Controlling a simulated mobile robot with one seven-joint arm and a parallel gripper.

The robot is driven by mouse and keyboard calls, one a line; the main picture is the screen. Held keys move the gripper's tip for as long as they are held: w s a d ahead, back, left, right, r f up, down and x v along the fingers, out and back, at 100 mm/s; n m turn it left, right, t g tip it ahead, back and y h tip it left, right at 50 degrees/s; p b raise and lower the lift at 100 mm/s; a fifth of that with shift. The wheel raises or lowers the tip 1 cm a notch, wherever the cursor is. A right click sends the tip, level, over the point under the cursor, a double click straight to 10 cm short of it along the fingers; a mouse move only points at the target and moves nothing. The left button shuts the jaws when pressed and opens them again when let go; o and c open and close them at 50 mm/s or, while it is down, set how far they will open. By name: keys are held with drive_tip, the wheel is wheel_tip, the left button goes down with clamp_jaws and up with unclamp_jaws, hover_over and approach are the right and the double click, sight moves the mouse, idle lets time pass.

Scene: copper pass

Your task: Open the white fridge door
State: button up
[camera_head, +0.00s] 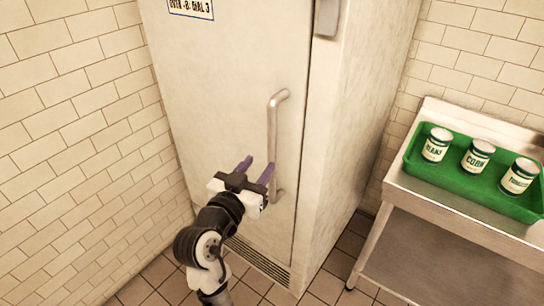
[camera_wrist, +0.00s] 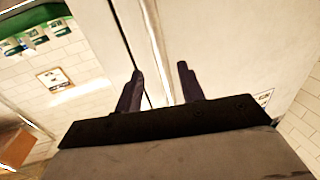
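The white fridge door (camera_head: 225,75) is shut in its cabinet, with a tall metal bar handle (camera_head: 273,130) near its right edge. My gripper (camera_head: 256,166) is open, its two dark purple fingers apart, in front of the door at the lower part of the handle. In the wrist view the handle (camera_wrist: 153,38) runs up between and beyond the fingertips of my gripper (camera_wrist: 160,76). No grip on the handle shows, and I cannot tell whether a finger touches it. The door also fills much of the wrist view (camera_wrist: 220,40).
A metal table (camera_head: 420,208) stands to the right, with a green tray (camera_head: 450,183) holding three labelled cans (camera_head: 477,157). A tiled wall (camera_head: 75,120) is close on the left. Tiled floor (camera_head: 335,265) lies between the fridge and the table.

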sight(270, 150)
drive_tip(key=p+x, duration=0.3)
drive_tip(key=x, duration=0.5)
drive_tip(key=shift+w, duration=0.1)
clamp_jaws()
